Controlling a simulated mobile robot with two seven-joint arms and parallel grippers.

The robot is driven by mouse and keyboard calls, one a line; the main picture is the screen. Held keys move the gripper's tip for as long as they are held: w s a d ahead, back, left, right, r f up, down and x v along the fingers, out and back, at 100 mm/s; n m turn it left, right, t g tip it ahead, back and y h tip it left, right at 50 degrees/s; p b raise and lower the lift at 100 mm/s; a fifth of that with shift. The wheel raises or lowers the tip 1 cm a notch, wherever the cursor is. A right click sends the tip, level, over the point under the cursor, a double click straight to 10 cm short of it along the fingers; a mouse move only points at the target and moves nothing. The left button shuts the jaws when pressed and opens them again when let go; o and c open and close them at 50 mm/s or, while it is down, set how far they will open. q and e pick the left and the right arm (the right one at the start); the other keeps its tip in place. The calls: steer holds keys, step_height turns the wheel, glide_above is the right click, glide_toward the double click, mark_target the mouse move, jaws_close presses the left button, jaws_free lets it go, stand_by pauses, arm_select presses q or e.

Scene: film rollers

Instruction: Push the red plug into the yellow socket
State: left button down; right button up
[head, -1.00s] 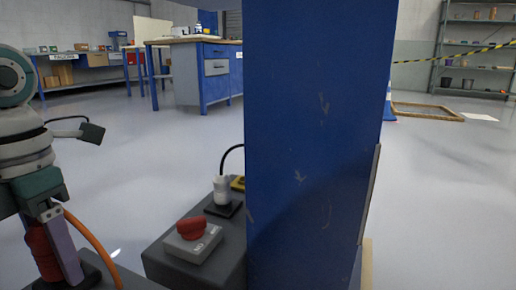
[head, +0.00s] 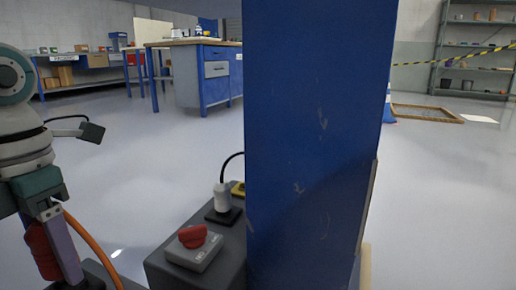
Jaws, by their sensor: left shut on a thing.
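My left gripper (head: 55,246), at the lower left of the head view, is shut on the red plug (head: 41,251). An orange cable (head: 91,246) shows beside the plug. The plug's lower end is hard to make out against dark parts there. A small yellow part (head: 238,189), likely the yellow socket, sits on the dark grey box and is partly hidden behind the blue panel. The plug is well to the left of it and apart from it. My right gripper is not in view.
A large blue panel (head: 312,150) blocks the centre. On the dark grey box (head: 217,262) are a red knob (head: 193,236) on a grey housing and a white plug (head: 222,197) in a black socket. Open floor lies behind; workbenches (head: 203,75) stand farther back.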

arm_select(q)
steer(key=shift+r+p, duration=1.65)
steer(key=shift+r, duration=0.25)
